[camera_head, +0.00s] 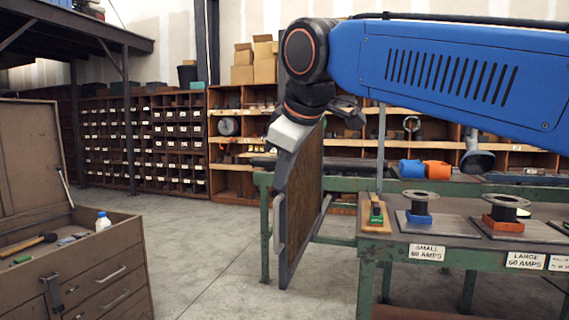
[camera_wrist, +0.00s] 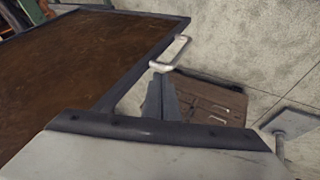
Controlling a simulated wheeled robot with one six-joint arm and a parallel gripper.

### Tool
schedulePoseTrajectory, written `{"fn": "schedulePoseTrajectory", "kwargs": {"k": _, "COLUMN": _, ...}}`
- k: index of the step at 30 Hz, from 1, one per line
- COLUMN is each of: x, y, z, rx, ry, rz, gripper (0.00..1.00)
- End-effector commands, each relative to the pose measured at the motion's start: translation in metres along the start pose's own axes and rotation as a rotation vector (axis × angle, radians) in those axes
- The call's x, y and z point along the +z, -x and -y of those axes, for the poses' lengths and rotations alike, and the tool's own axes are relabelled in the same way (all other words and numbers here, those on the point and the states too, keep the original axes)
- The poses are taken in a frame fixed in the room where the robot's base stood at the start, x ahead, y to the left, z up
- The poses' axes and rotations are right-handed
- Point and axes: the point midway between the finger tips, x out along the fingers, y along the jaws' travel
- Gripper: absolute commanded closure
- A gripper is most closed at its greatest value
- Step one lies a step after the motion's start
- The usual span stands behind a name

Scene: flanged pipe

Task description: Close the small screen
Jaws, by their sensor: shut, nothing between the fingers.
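The small screen (camera_head: 304,205) is a brown panel in a dark frame, upright beside the left end of the green workbench. It stands out at an angle from the bench, seen nearly edge-on in the head view. It fills the left of the wrist view (camera_wrist: 85,55). Its pale handle (camera_head: 279,228) is on the near edge and also shows in the wrist view (camera_wrist: 170,52). My gripper (camera_head: 280,186) is shut and empty, pointing down by the screen's near edge, above the handle. In the wrist view its fingers (camera_wrist: 160,95) are close to the frame; contact cannot be told.
The green workbench (camera_head: 464,258) stands at right, holding flanged pipes (camera_head: 418,200) on plates. A brown tool chest (camera_head: 100,270) with an open lid stands at left. The concrete floor between is clear. Shelves (camera_head: 165,145) line the back.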

Motion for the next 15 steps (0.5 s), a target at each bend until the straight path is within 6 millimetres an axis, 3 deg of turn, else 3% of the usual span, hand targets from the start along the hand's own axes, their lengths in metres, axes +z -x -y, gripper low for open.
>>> {"fn": "schedulePoseTrajectory", "kwargs": {"k": 6, "x": 0.001, "y": -0.009, "z": -0.019, "rx": 0.001, "ry": -0.002, "rz": 0.001, "gripper": 1.00}}
{"fn": "schedulePoseTrajectory", "kwargs": {"k": 15, "x": 0.000, "y": -0.013, "z": -0.026, "rx": 0.000, "ry": -0.001, "rz": -0.001, "gripper": 1.00}}
